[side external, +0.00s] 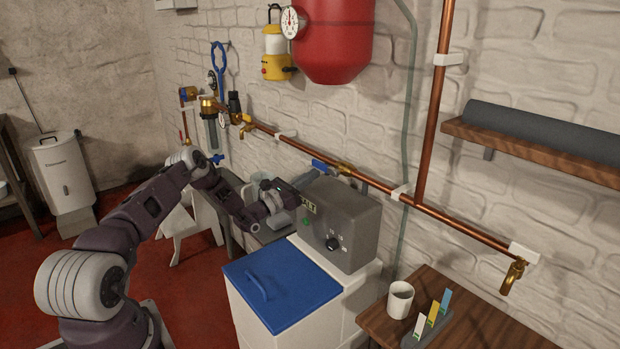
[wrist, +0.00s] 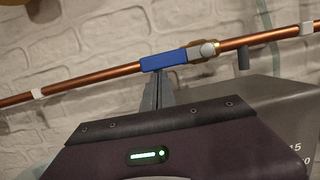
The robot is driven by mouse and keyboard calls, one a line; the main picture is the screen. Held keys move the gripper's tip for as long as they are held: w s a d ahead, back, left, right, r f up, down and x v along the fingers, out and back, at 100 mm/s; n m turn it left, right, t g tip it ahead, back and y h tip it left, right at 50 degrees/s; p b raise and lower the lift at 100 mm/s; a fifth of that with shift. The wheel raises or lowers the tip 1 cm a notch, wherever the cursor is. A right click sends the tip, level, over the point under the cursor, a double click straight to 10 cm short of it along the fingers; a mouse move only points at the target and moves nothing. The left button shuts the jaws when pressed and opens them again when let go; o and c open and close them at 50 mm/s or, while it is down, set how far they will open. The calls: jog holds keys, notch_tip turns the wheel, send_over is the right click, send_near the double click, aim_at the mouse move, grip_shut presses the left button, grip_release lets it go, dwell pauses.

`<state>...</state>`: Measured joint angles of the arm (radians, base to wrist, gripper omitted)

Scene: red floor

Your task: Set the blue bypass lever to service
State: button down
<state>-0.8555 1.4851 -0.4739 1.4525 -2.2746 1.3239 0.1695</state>
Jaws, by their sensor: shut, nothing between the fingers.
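The blue bypass lever (wrist: 163,61) lies along the copper pipe, to the left of its brass valve (wrist: 203,51) in the wrist view. In the side view the lever (side external: 322,166) points left from the valve (side external: 343,169), close to the wall. My gripper (wrist: 158,76) is shut and empty, with its fingertips at the lower edge of the lever. I cannot tell whether they touch it. In the side view my gripper (side external: 311,178) is just below the lever, behind the grey control box; its fingers are hard to make out.
The grey control box (side external: 345,228) stands just in front of the pipe, on a white unit with a blue lid (side external: 282,284). The copper pipe (side external: 465,229) runs along the brick wall. A wooden table with a white mug (side external: 400,299) is at the right.

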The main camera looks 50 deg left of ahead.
aim_at(315, 162)
jog(key=shift+a+r+m, duration=0.15)
jog(key=shift+r+m, duration=0.1)
jog(key=shift+m, duration=0.25)
jog(key=shift+a+r+m+h, duration=0.15)
jog(key=shift+r+m+h, duration=0.35)
jog(key=shift+m, duration=0.3)
jog(key=r+m, duration=0.1)
jog(key=m+h, duration=0.1)
jog(key=m, duration=0.1)
jog(key=shift+r, duration=0.4)
jog(key=d+r+m+g+h, duration=0.2)
jog(key=d+r+m, duration=0.3)
jog(key=m, duration=0.9)
jog(key=shift+r+g, duration=0.6)
jog(key=shift+r, duration=0.6)
jog(key=shift+d, duration=0.2)
jog(key=v, duration=1)
jog(key=shift+a, duration=0.25)
